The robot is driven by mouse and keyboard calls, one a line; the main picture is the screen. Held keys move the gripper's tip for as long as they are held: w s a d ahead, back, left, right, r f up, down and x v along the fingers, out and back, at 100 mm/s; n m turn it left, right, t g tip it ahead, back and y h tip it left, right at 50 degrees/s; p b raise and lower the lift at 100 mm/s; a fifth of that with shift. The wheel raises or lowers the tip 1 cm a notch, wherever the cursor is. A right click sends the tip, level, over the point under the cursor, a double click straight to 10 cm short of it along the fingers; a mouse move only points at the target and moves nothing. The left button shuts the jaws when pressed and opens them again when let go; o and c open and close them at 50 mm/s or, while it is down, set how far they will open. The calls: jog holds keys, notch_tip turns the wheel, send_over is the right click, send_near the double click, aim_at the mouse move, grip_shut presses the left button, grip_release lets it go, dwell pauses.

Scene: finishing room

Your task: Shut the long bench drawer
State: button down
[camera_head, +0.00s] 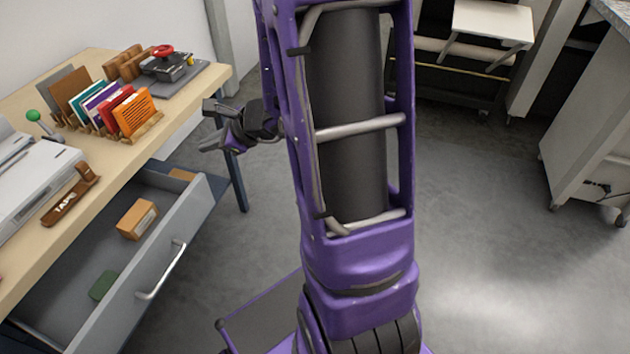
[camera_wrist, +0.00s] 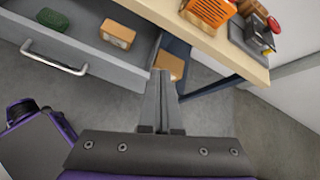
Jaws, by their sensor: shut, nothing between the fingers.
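The long bench drawer (camera_head: 172,228) is grey and stands pulled out from under the wooden bench (camera_head: 190,98). A metal bar handle (camera_head: 165,272) is on its front. It holds a cardboard box (camera_head: 137,219) and a green item (camera_head: 103,286). The drawer front also shows in the wrist view (camera_wrist: 110,68), at the upper left, with its handle (camera_wrist: 55,58). My gripper (camera_head: 208,125) is shut and empty, off the bench's right end in the head view. In the wrist view its closed fingers (camera_wrist: 161,78) point toward the bench, apart from the drawer and right of its end.
On the bench are a rack of coloured sheets (camera_head: 112,108), a tape holder (camera_head: 70,195), a grey machine (camera_head: 35,180) and a device with a red knob (camera_head: 167,62). A white cabinet (camera_head: 590,120) stands at right. The floor between is clear.

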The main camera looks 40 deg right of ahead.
aim_at(205, 204)
jog(key=s+d+f+m+g, duration=0.25)
jog(key=s+f+m, duration=0.2)
jog(key=f, duration=0.85)
jog(key=x, duration=0.4)
jog(key=b+x, duration=0.1)
jog(key=x, duration=0.3)
jog(key=w+x, duration=0.1)
jog(key=x, duration=0.3)
jog(key=shift+w+d+r+b, duration=0.15)
jog(key=shift+w+r+b, duration=0.1)
jog(key=shift+b, duration=0.1)
jog(key=shift+w+a, duration=0.3)
jog(key=shift+w, duration=0.1)
